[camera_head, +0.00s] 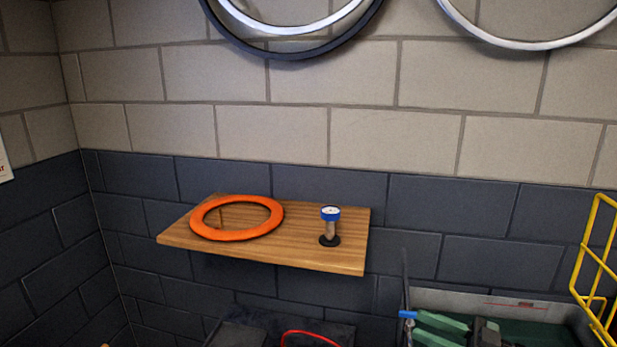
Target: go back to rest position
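I cannot make out either of my grippers in the head view. The task names no object of its own. A wooden wall shelf (300,252) is in the middle of the view. An orange ring (236,234) lies flat on its left part. A small upright pump-like item with a blue-rimmed gauge on top (330,226) stands on its right part, apart from the ring.
Wheel rims (300,50) hang on the brick wall above. At the lower right is a grey tray (455,301) with green-handled items (440,325). A yellow wire rack (590,250) stands at the right edge. A red curved piece (308,334) shows at the bottom, partly cut off.

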